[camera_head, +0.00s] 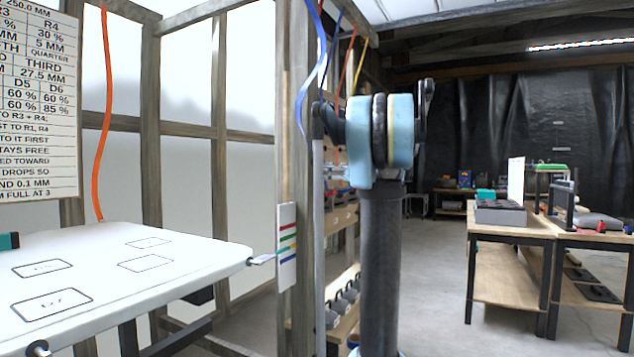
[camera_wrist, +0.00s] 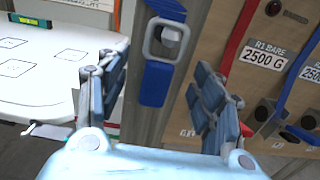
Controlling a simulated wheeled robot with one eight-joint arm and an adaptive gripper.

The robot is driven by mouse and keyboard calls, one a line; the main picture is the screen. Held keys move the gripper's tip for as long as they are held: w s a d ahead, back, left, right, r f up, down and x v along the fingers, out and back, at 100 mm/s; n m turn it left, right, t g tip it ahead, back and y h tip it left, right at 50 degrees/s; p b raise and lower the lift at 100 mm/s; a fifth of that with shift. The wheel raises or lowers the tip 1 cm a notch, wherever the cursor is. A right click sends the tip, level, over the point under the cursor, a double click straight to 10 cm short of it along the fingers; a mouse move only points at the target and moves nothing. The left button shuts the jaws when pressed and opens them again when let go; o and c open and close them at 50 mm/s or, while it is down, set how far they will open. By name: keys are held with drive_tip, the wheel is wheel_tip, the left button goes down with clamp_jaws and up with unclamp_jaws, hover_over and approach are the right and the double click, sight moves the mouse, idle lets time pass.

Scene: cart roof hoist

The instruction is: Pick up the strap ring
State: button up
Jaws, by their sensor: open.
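In the wrist view a pale grey square strap ring (camera_wrist: 148,42) hangs in front of a wooden post, around a light knob or peg. Blue strap (camera_wrist: 156,84) shows above and below it. My gripper (camera_wrist: 160,66) is open and empty, with one finger to the left and one to the right of the post. The ring lies beyond the fingertips, between them in the picture; the exact gap cannot be told. In the head view a blue strap (camera_head: 312,75) hangs beside the post, but my arm stands close by and the ring cannot be made out there.
A white panel (camera_head: 190,262) with outlined rectangles lies at the left. In the wrist view a wooden board (camera_wrist: 258,80) with a red strap and a "2500 G" label stands close to the right finger. Workbenches (camera_head: 510,229) stand at the far right, with open floor before them.

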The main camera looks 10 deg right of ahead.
drive_tip(key=shift+x, duration=1.05)
drive_tip(key=shift+c, duration=0.3)
drive_tip(key=c, duration=1.1)
